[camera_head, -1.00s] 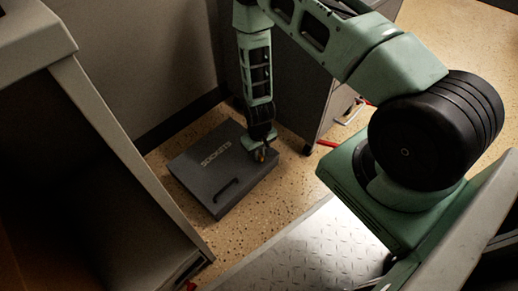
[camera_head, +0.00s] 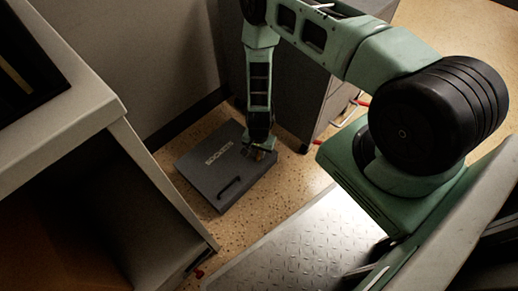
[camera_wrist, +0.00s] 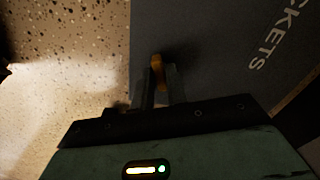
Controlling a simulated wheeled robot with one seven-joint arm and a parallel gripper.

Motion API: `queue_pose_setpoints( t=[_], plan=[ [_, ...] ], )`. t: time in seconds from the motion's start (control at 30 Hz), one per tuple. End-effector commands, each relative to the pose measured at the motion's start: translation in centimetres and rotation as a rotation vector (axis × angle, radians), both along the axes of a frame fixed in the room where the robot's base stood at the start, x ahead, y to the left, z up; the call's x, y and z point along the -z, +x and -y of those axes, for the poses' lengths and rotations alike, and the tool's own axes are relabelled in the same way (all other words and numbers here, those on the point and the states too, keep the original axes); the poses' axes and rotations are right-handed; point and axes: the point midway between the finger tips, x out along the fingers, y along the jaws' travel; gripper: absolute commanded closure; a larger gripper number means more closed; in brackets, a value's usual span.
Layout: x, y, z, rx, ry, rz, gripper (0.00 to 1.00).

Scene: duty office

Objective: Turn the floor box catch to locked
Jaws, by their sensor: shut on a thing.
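The floor box (camera_head: 218,180) is a dark grey, flat box on the speckled floor, with a pale "SOCKETS" label and a black handle on its lid. Its catch (camera_wrist: 157,66) is a small orange-yellow piece near the lid's edge in the wrist view. My gripper (camera_wrist: 161,92) is shut on the catch, one finger on either side of it. In the head view my gripper (camera_head: 258,150) reaches down to the box's upper right edge. The fingers hide part of the catch, and I cannot tell which setting it points to.
A grey desk or cabinet (camera_head: 150,190) stands close on the left. A dark drawer unit (camera_head: 310,100) stands behind the box on the right, with red and light-coloured items beside it. A metal tread plate (camera_head: 300,235) lies in front. Speckled floor (camera_wrist: 60,40) is clear beside the box.

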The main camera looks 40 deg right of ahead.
Motion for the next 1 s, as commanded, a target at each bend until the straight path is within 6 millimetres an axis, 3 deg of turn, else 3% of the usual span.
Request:
queue_pose_setpoints(
  t=[0.5, 1.0],
  plan=[
    [-0.03, -0.1, 0.02, 0.349, -0.001, -0.001, 1.0],
    [0.09, -0.04, 0.04, 0.421, -0.001, -0.001, 1.0]
  ],
)
